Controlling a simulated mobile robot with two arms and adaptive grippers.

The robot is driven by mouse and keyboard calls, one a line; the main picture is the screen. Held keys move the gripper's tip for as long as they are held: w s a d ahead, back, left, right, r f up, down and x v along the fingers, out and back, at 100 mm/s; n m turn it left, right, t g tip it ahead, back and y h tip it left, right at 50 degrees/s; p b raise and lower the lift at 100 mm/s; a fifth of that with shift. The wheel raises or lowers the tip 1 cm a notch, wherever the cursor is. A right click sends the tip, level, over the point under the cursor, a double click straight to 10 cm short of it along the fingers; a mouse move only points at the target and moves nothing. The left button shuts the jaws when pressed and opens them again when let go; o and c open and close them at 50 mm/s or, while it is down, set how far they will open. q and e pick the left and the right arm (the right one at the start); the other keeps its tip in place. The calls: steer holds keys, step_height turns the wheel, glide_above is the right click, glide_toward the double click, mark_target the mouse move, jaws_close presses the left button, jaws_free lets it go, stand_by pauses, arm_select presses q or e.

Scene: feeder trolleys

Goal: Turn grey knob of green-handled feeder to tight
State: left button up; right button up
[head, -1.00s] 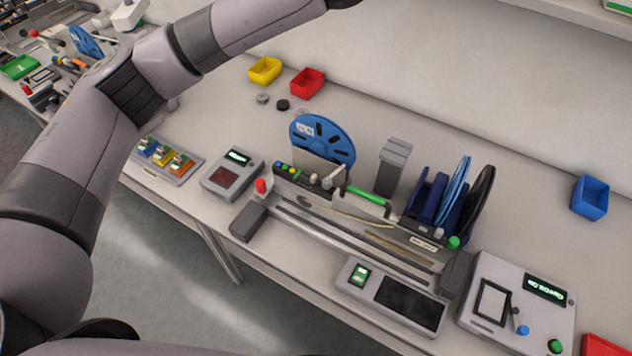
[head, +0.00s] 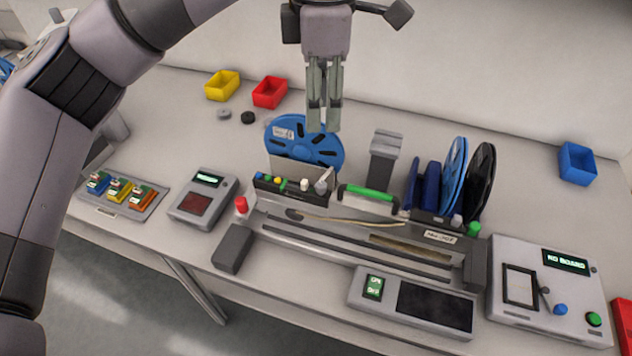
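The feeder with the green handle (head: 368,192) lies in the bench fixture, in front of a blue reel (head: 312,142). Near the handle's left end are a small pale knob (head: 304,185) and a grey lever-like part (head: 324,180). A small greyish knob (head: 456,221) also shows by the fixture's right end. I cannot tell which is the grey knob, nor how tight it is. My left gripper (head: 324,124) points down above and behind the feeder, in front of the blue reel in the picture, touching no knob. Its fingers look close together, but their opening is unclear. My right gripper is out of view.
A red knob (head: 241,205) and green knob (head: 474,229) flank the fixture. Upright reels (head: 453,178) stand right of the feeder. A "NO BOARD" box (head: 520,325) is at right. Yellow (head: 221,88) and red (head: 269,94) bins stand behind; the bench back is mostly clear.

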mark_target(321, 184)
arm_select(q)
step_height(321, 184, down, 17)
steer(key=p, duration=0.3)
steer(key=shift+c, duration=0.3)
jaws_close()
stand_by(0.4)
